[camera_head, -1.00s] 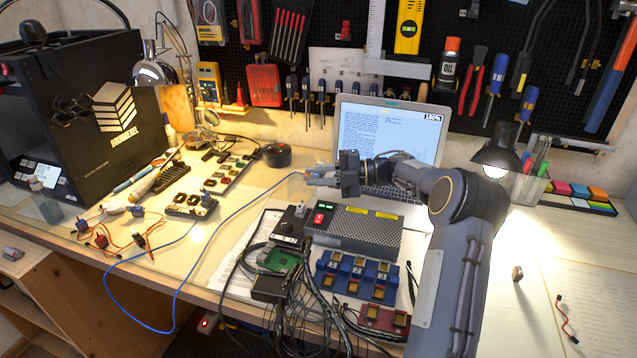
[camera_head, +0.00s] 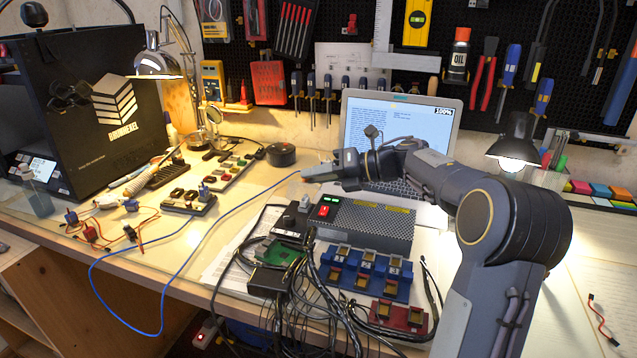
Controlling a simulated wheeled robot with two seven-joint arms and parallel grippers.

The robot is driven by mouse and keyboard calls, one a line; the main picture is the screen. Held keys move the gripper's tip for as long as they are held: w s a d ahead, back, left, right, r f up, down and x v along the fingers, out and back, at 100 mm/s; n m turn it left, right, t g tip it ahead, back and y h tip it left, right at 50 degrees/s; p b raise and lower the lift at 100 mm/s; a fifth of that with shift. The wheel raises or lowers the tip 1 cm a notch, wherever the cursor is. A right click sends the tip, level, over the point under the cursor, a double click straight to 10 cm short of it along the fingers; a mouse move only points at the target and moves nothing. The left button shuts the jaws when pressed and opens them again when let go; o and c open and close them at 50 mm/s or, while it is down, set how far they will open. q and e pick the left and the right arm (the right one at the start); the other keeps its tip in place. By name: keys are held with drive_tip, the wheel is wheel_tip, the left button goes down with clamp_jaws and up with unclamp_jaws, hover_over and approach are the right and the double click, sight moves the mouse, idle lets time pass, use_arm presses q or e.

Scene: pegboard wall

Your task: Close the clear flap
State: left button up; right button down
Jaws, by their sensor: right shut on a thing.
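I cannot make out a clear flap in this view. A grey perforated box (camera_head: 372,226) with a lit red switch (camera_head: 323,211) stands on the bench in front of the laptop. My right gripper (camera_head: 308,173) is above and behind the box's left end, pointing left. Its jaws are shut at the end of a blue cable (camera_head: 229,208), which loops left and hangs over the bench's front edge. The exact grip on the cable is too small to see. My left gripper is not in view.
An open laptop (camera_head: 398,130) stands behind my right arm. A blue slotted block (camera_head: 365,272), a red block (camera_head: 398,315) and tangled black cables (camera_head: 300,308) crowd the front. Small boards (camera_head: 188,203) lie at left. A lit lamp (camera_head: 516,150) stands at right.

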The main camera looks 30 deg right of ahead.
sight(313, 186)
drive_tip(key=n+b, duration=0.1)
drive_tip(key=b, duration=0.1)
drive_tip(key=s+a+f+n+t+h+b, duration=0.1)
drive_tip(key=n+b, duration=0.1)
drive_tip(key=shift+s+a+f, duration=0.1)
drive_tip(key=shift+a+f, duration=0.1)
drive_tip(key=shift+f, duration=0.05)
drive_tip(key=shift+s+a+f+n+t+h+b, duration=0.2)
drive_tip(key=shift+n+h+b, duration=0.1)
drive_tip(key=shift+n+b, duration=0.4)
drive_tip(key=shift+s+a+f+n+t+h+b, duration=0.1)
drive_tip(key=shift+n+t+h+b, duration=0.15)
drive_tip(key=shift+n+b, duration=0.4)
drive_tip(key=c, duration=1.6)
unclamp_jaws()
drive_tip(key=p+v, duration=0.1)
drive_tip(key=v, duration=0.5)
drive_tip(key=shift+s+d+r+p, duration=0.1)
drive_tip(key=shift+d+r+p, duration=0.1)
drive_tip(key=shift+p, duration=0.1)
drive_tip(key=shift+s+d+r, duration=0.1)
drive_tip(key=shift+s+d, duration=0.2)
drive_tip(key=shift+s, duration=0.25)
drive_tip(key=shift+r, duration=0.1)
